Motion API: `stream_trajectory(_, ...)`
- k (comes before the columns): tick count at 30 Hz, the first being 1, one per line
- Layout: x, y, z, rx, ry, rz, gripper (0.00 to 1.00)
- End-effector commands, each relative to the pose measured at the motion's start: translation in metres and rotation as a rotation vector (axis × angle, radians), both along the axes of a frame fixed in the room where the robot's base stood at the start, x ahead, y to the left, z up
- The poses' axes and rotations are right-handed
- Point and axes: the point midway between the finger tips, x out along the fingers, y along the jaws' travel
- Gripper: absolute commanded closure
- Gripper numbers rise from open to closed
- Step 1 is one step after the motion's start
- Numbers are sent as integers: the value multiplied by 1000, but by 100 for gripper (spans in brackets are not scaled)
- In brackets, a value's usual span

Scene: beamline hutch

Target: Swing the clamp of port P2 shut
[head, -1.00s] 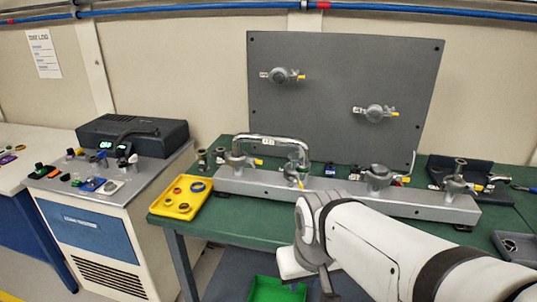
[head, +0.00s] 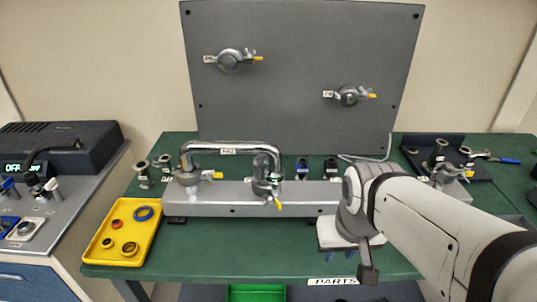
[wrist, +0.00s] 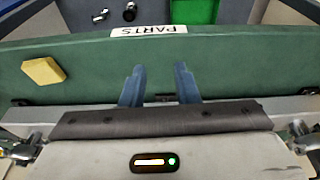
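The grey manifold rail (head: 240,203) on the green table carries several clamped ports. The left port clamp (head: 187,175) has its yellow-tipped lever pointing right. The second port clamp (head: 265,185), under the right end of the chrome U-pipe (head: 232,148), has its yellow-tipped lever (head: 278,204) sticking out toward the table's front. I cannot read which of these is P2. A right-hand port clamp (head: 450,172) is partly hidden by my arm, which covers the rail between. My gripper (wrist: 160,86) is open and empty over the table's front strip in the wrist view, apart from the clamps.
A grey panel (head: 290,110) with two more clamped ports stands behind. A yellow tray (head: 105,262) with rings lies front left. A dark tray (head: 425,150) with parts is back right. A yellow block (wrist: 43,71) lies on the table. A green bin (head: 258,293) is below.

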Motion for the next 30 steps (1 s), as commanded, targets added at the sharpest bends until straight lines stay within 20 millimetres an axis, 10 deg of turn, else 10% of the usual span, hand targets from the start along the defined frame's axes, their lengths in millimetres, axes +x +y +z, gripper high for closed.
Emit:
stream_trajectory(7,32,4,42,-2,51,87,72)
stream_trajectory(17,107,86,103,-32,187,341,72)
stream_trajectory(30,122,112,72,-43,225,404,72)
